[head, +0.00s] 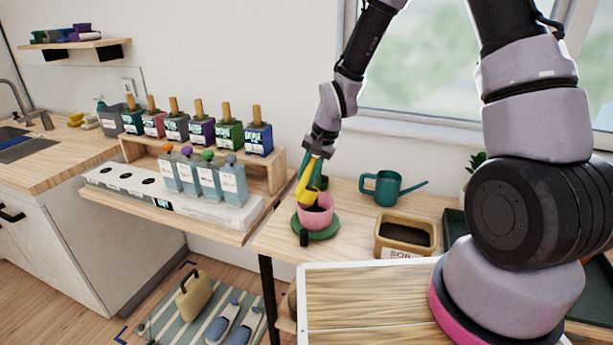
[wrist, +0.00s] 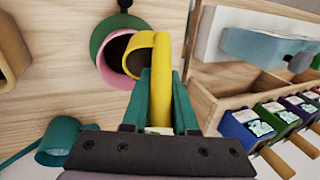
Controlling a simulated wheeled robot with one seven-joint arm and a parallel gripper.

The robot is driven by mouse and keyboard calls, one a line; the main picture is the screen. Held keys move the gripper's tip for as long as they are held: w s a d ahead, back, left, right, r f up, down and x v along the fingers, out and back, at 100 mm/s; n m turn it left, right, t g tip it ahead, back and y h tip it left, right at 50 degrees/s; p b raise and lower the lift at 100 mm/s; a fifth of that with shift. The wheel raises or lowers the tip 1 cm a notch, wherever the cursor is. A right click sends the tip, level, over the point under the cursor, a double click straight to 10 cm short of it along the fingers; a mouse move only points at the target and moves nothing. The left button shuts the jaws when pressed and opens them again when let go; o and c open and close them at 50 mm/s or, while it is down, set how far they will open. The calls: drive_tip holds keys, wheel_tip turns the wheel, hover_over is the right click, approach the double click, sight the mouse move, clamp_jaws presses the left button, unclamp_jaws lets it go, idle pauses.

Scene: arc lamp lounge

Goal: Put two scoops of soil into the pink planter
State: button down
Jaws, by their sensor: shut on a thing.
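The pink planter (head: 318,221) stands on a green saucer (head: 327,234) on the wooden table. Dark soil shows inside it. My gripper (head: 314,168) is shut on the handle of a yellow scoop (head: 305,187) above the planter. In the wrist view, my gripper's green fingers (wrist: 160,95) clasp the yellow scoop (wrist: 162,62). Its bowl overlaps the rim of the pink planter (wrist: 110,72), mouth turned toward the planter; I cannot tell whether soil is in it. The tan soil box (head: 405,250), holding dark soil, stands to the right.
A teal watering can (head: 386,188) stands behind the soil box. A small dark object (head: 304,238) is at the saucer's front edge. To the left, a wooden rack (head: 262,165) holds several labelled bottles, with a white holder (head: 140,190) before it. A slatted wooden surface (head: 370,300) lies in front.

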drive_tip(key=shift+w+d+f+m+g+y, duration=0.15)
drive_tip(key=shift+w+d+g+y, duration=0.1)
drive_tip(key=shift+d+g+y, duration=0.25)
drive_tip(key=shift+w+d+m+g+y, duration=0.15)
drive_tip(key=shift+w+g+y, duration=0.15)
drive_tip(key=shift+y, duration=0.4)
drive_tip(key=shift+w+d+f+m+g+y, duration=0.15)
drive_tip(key=shift+w+d+f+g+y, duration=0.15)
drive_tip(key=shift+g+y, duration=0.4)
drive_tip(key=shift+w+d+f+m+g+y, duration=0.1)
drive_tip(key=shift+w+d+f+g+y, duration=0.25)
drive_tip(key=shift+y, duration=0.7)
drive_tip(key=shift+w+d+f+m+g+y, duration=0.15)
drive_tip(key=shift+d+g+y, duration=0.25)
drive_tip(key=shift+g+y, duration=0.35)
drive_tip(key=shift+r, duration=0.1)
drive_tip(key=shift+r+n+t+h, duration=0.2)
drive_tip(key=shift+r+t+h, duration=0.1)
drive_tip(key=shift+t+h, duration=0.55)
drive_tip(key=shift+r+n+t+h, duration=0.25)
drive_tip(key=shift+t+h, duration=0.3)
drive_tip(key=shift+h, duration=0.6)
drive_tip(key=shift+r+n+t+h, duration=0.15)
drive_tip(key=shift+r+t+h, duration=0.2)
drive_tip(key=shift+t+h, duration=0.4)
drive_tip(key=shift+r+n+t+h, duration=0.1)
drive_tip(key=shift+r+t+h, duration=0.2)
drive_tip(key=shift+t+h, duration=0.45)
drive_tip(key=shift+h, duration=0.3)
